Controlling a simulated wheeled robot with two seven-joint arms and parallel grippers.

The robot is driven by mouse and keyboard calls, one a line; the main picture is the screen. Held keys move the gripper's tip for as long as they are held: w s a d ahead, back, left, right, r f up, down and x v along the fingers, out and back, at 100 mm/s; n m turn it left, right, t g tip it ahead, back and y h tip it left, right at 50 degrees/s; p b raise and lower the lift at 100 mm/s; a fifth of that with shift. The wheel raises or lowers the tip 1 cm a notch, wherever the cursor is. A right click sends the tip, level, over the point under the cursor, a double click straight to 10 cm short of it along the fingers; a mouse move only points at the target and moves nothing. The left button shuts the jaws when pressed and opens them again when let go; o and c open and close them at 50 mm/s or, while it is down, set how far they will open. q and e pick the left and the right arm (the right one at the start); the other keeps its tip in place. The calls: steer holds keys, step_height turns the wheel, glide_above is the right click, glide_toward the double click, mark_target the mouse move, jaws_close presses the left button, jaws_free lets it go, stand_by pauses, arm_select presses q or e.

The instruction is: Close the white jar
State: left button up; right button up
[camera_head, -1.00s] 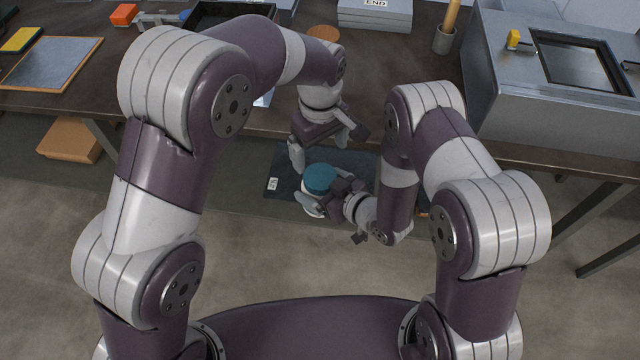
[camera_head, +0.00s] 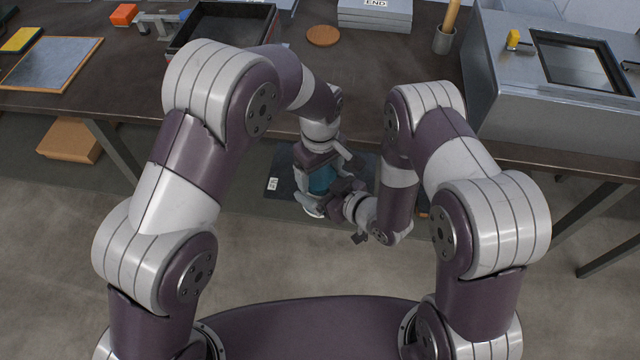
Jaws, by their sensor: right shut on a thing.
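The white jar (camera_head: 313,212) stands low in front of the table over a dark mat, mostly hidden by my grippers. Its teal lid (camera_head: 321,179) sits on top; whether it is fully seated cannot be told. My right gripper (camera_head: 322,198) is shut on the jar from the right side. My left gripper (camera_head: 325,174) points down over the lid, with its fingers apart on either side of it. Contact between these fingers and the lid cannot be made out.
The dark mat (camera_head: 283,172) with a white label lies below the jar. On the table behind are a black tray (camera_head: 180,43), a brown disc (camera_head: 322,36), grey stacked boxes (camera_head: 375,18) and a metal machine (camera_head: 545,90) at right. My elbows flank the space in front.

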arm_select(q)
steer(key=c, duration=0.7)
steer(key=m, duration=0.6)
steer(key=o, duration=1.2)
steer(key=shift+d+r, duration=0.1)
step_height(320, 180, up, 4)
steer(key=shift+r, duration=0.2)
steer(key=shift+c, duration=0.4)
